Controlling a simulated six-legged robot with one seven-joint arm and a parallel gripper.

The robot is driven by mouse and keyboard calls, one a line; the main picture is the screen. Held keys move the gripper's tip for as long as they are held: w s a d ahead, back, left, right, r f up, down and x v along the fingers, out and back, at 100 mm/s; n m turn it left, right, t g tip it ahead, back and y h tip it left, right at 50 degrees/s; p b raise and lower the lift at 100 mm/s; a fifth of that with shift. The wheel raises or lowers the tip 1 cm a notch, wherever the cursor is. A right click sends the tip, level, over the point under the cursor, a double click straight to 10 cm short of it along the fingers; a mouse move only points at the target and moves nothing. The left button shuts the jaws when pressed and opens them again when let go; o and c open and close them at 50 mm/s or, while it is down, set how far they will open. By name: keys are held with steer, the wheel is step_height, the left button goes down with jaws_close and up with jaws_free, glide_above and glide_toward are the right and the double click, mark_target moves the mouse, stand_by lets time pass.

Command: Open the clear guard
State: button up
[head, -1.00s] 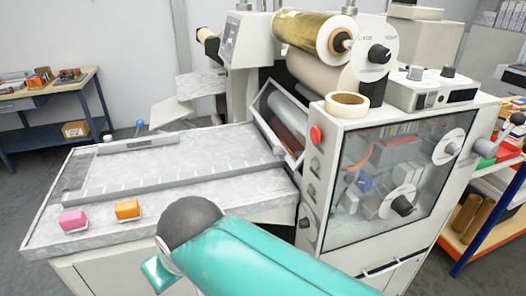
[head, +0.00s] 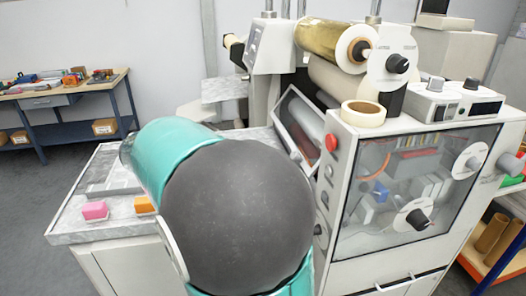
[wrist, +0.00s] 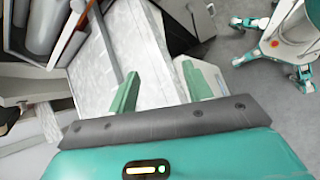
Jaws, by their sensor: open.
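The clear guard (head: 299,130) is a tilted see-through panel in a pale frame at the machine's feed opening, with rollers behind it. It looks down over the opening, and my arm covers what lies just below and left of it in the head view. In the wrist view a pale-edged frame, which looks like the guard (wrist: 78,35), shows at the upper left beside the rollers. My gripper (wrist: 160,88) is open and empty, its two green fingers spread above the grey feed table. It is apart from the guard. In the head view my gripper is hidden behind my arm.
The grey feed table (head: 105,165) carries a pink block (head: 95,211) and an orange block (head: 144,205). A red button (head: 331,142) and a tape roll (head: 363,113) are near the guard. A gold foil roll (head: 330,38) is above. A workbench (head: 60,95) stands far left.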

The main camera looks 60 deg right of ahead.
steer(key=d+f+n+g+h, duration=0.1)
steer(key=d+g, duration=0.2)
steer(key=d, duration=0.4)
steer(key=w+d+f+n+g+h, duration=0.1)
steer(key=d+g+h, duration=0.1)
steer(key=d, duration=0.5)
steer(key=w+d+f+n+g+h, duration=0.1)
steer(key=d+n+g+h, duration=0.1)
steer(key=d, duration=0.5)
steer(key=shift+w+f+g, duration=0.25)
steer(key=shift+f+g, duration=0.15)
steer(key=shift+g, duration=0.4)
steer(key=shift+s+d, duration=0.1)
steer(key=shift+d, duration=0.1)
steer(key=x, duration=1.3)
steer(key=shift+s+d+r, duration=0.1)
steer(key=shift+s, duration=0.1)
jaws_close()
steer(key=shift+r, duration=0.1)
